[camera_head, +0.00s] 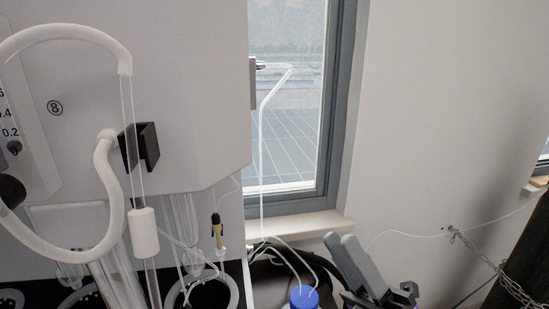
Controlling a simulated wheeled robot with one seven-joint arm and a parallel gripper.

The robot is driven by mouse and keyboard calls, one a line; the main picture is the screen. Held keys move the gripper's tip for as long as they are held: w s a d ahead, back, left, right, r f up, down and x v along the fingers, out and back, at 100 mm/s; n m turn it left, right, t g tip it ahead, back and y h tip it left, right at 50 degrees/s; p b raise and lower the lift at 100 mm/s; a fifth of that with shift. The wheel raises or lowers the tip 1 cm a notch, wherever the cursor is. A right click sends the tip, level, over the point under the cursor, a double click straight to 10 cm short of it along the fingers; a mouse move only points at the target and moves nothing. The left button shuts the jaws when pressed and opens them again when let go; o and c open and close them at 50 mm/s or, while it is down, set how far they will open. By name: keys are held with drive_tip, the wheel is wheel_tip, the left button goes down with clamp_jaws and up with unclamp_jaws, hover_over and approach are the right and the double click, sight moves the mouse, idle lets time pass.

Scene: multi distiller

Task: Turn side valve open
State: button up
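A small metal fitting (260,64) on a dark bracket sits on the right side of the white distiller (190,90), with a clear tube running from it. It may be the side valve, but I cannot tell its setting. Two grey finger-like parts at the lower right, with a black part beside them, look like my gripper (352,252). They are close together, and the gap between them is unclear. My gripper is below and to the right of the fitting, well apart from it. I see nothing held in it.
Glass tubes and a white hose (108,190) hang at the distiller's left front. A blue-capped bottle (304,298) stands left of my gripper, with thin tubes running to it. A window (290,100) is behind. A chain (512,288) hangs at the right.

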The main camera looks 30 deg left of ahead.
drive_tip(key=w+a+r+n+g+h+p, duration=0.1)
drive_tip(key=w+a+r+n+g+h, duration=0.15)
drive_tip(key=r+n+g+h, duration=0.6)
drive_tip(key=w+a+r+n+g+h+p, duration=0.1)
drive_tip(key=a+r+n+g+h, duration=0.35)
drive_tip(key=r+n, duration=0.8)
drive_tip(key=s+a+m+t+h+p, duration=0.1)
drive_tip(key=s+a+p, duration=0.1)
drive_tip(key=s+a, duration=0.2)
drive_tip(key=shift+s+a, duration=0.2)
drive_tip(key=shift+a, duration=0.05)
drive_tip(key=shift+r, duration=0.1)
clamp_jaws()
idle(0.3)
